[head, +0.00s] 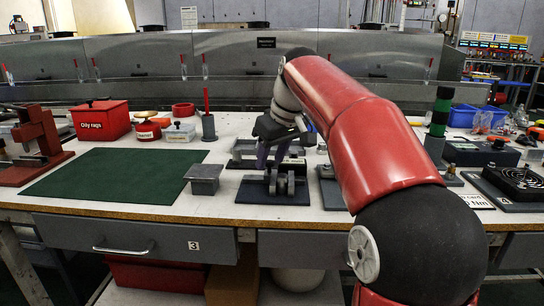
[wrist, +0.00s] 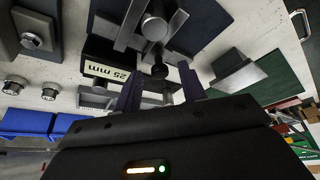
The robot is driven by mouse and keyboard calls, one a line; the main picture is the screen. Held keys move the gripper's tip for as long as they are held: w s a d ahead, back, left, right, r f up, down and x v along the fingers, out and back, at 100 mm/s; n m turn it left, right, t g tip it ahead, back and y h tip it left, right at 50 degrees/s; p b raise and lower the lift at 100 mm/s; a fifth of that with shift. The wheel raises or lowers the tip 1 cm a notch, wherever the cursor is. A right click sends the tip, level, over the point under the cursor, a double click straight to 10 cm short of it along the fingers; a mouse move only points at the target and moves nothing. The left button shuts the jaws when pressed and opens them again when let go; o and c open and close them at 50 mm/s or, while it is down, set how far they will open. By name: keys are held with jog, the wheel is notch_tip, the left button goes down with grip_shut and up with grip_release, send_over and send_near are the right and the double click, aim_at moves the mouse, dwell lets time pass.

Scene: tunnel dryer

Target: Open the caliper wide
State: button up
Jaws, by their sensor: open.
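A grey metal device that looks like the caliper (head: 285,187) stands on a dark blue mat near the table's front edge. In the wrist view its grey bars and round dark knob (wrist: 160,71) show at the top centre. My gripper (head: 271,153) points down just behind and above it in the head view. In the wrist view my open gripper (wrist: 160,84) has its two purple fingers apart, with the knob between or just beyond their tips. I cannot tell whether they touch it. A plate marked "25 mm" (wrist: 104,72) lies beside the fingers.
A grey flared block (head: 205,178) and a green mat (head: 115,176) lie to the left. A red "Oily rags" box (head: 100,119) stands behind them. A black-and-green post (head: 438,125) and a fan unit (head: 518,182) are at the right. My arm hides part of the table.

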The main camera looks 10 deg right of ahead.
grip_shut()
jog(key=shift+w+a+p, duration=0.3)
jog(key=shift+a+p, duration=0.1)
jog(key=shift+a, duration=0.45)
jog(key=shift+w+a+p, duration=0.25)
jog(key=shift+a+p, duration=0.15)
jog(key=shift+a, duration=0.45)
grip_release()
jog(key=p+v, duration=0.1)
jog(key=v, duration=0.7)
jog(key=shift+p, duration=0.3)
